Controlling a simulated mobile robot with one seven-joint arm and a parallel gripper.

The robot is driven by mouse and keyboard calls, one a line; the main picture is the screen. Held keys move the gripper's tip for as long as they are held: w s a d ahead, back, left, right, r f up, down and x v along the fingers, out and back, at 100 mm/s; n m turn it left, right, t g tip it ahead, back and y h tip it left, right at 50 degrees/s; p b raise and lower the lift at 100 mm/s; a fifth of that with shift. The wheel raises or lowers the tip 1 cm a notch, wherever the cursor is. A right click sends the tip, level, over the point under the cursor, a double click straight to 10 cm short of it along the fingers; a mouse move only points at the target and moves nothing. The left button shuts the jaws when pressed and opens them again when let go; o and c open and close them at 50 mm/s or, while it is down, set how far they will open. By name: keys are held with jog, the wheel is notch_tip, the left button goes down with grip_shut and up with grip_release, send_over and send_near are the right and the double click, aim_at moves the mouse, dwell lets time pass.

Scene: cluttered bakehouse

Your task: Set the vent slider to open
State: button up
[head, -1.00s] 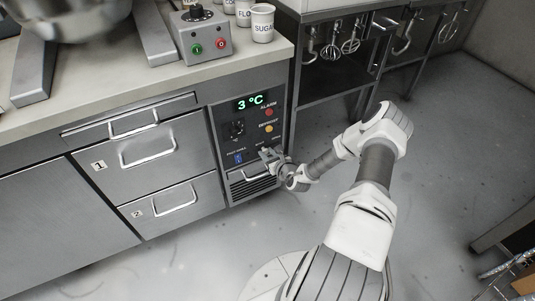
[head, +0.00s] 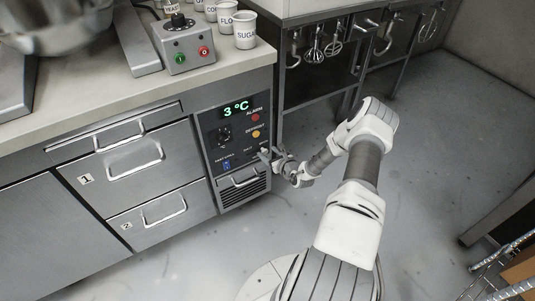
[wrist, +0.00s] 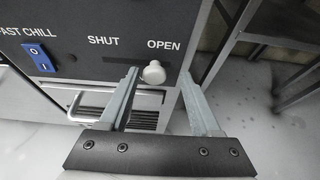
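The vent slider's pale round knob (wrist: 153,72) shows in the wrist view, just below the word OPEN on the dark control panel (wrist: 75,25). It is at the right part of its slot, well to the right of the word SHUT. My gripper (wrist: 159,76) is open, with one finger on each side of the knob; the knob looks nearer the left finger, with a gap to the right one. I cannot tell whether the left finger touches it. In the head view my gripper (head: 267,155) is at the panel's lower right and hides the knob.
A blue FAST CHILL switch (wrist: 39,58) is left of the slider. A handle (wrist: 112,98) and vent grille lie below it. Drawers (head: 120,160) are to the left. A steel table (head: 335,70) with hanging whisks stands behind right.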

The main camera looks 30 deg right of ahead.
jog(key=p+v, duration=0.5)
jog(key=v, duration=1.2)
jog(key=shift+s+r, duration=0.15)
